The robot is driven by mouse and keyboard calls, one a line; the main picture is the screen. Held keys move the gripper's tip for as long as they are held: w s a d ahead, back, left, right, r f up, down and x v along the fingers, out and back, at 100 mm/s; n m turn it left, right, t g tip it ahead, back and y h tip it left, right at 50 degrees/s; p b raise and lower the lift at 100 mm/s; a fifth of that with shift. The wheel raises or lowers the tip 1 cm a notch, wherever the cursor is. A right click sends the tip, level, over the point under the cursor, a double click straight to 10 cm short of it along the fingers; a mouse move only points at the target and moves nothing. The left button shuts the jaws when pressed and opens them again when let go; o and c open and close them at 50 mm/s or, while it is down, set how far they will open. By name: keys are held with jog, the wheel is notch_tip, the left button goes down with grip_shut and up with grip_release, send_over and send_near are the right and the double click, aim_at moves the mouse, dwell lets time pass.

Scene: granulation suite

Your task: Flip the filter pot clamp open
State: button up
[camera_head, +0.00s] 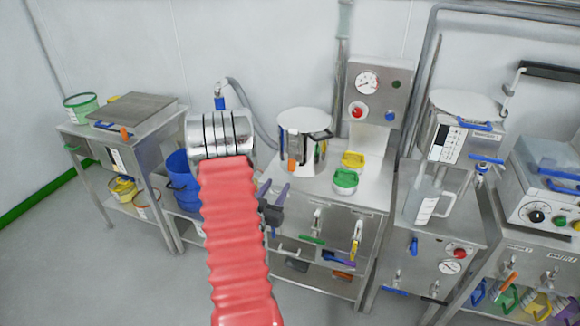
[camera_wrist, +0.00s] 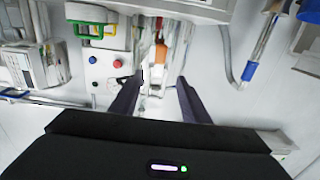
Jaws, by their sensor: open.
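A steel pot with a pale lid (camera_head: 305,122) stands on the middle steel bench; I take it for the filter pot. An upright clamp lever with an orange end (camera_head: 291,165) runs down its front. In the wrist view the orange part (camera_wrist: 158,53) shows ahead, between the finger lines. I cannot tell whether the clamp is latched. My gripper (camera_head: 274,188) is open and empty, in front of and below the pot in the head view. Its two dark fingers also show in the wrist view (camera_wrist: 157,85), apart from the orange part.
A gauge panel (camera_head: 378,95) rises behind. A clear jug (camera_head: 425,202) stands on the unit to the right. Open floor lies at left.

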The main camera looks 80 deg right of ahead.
aim_at(291, 163)
jog(key=d, duration=0.9)
jog(key=s+d, duration=0.1)
jog(key=d, duration=0.3)
jog(key=shift+s+d, duration=0.1)
jog(key=shift+d, duration=0.2)
grip_shut()
dwell(0.3)
